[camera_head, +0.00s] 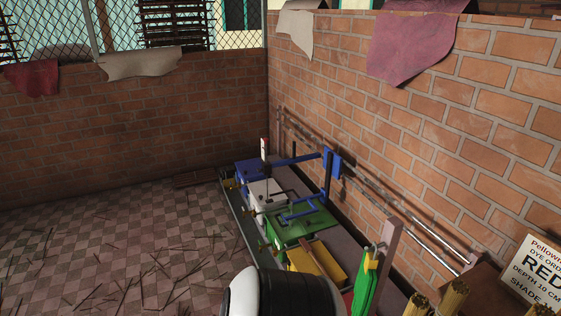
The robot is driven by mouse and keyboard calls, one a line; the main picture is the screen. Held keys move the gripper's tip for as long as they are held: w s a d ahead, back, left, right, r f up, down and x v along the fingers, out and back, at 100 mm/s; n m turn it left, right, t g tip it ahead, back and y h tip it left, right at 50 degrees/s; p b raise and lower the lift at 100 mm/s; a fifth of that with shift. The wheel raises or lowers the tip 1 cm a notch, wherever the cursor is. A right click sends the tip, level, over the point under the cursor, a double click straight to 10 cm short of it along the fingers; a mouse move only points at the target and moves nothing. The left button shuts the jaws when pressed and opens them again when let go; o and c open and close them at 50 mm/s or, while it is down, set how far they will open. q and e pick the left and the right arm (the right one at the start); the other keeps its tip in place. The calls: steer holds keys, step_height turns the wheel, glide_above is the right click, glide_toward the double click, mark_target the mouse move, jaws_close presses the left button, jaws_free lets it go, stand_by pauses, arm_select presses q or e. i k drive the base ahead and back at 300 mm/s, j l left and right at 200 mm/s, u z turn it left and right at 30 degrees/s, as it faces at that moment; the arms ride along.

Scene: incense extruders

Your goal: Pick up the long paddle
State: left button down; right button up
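I cannot tell for certain which thing is the long paddle. A brown wooden bar (311,256) lies slantwise across the yellow box (330,268) near the bottom centre; it may be the paddle. A green flat piece (366,288) stands upright by a pinkish post (387,244), with a yellow part at its top. Neither of my grippers is in view. A rounded white and black part at the bottom centre looks like one of my arm links and hides the floor behind it.
A row of blue (247,171), white (266,194) and green (303,224) boxes runs along the right brick wall (420,110), with blue bars above. Yellow bundles (453,297) and a sign (536,272) are at lower right. Thin sticks litter the checkered floor (110,240) at left.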

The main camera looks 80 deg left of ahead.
mark_target(304, 243)
steer(key=u, duration=2.4)
steer(key=z, duration=2.6)
steer(key=u, duration=2.55)
steer(key=i+j+z, duration=0.1)
steer(key=z, duration=0.35)
steer(key=j+z, duration=0.15)
steer(key=z, duration=0.35)
steer(key=i+j+z, duration=0.1)
steer(key=z, duration=0.35)
steer(key=j+z, duration=0.3)
steer(key=z, duration=0.15)
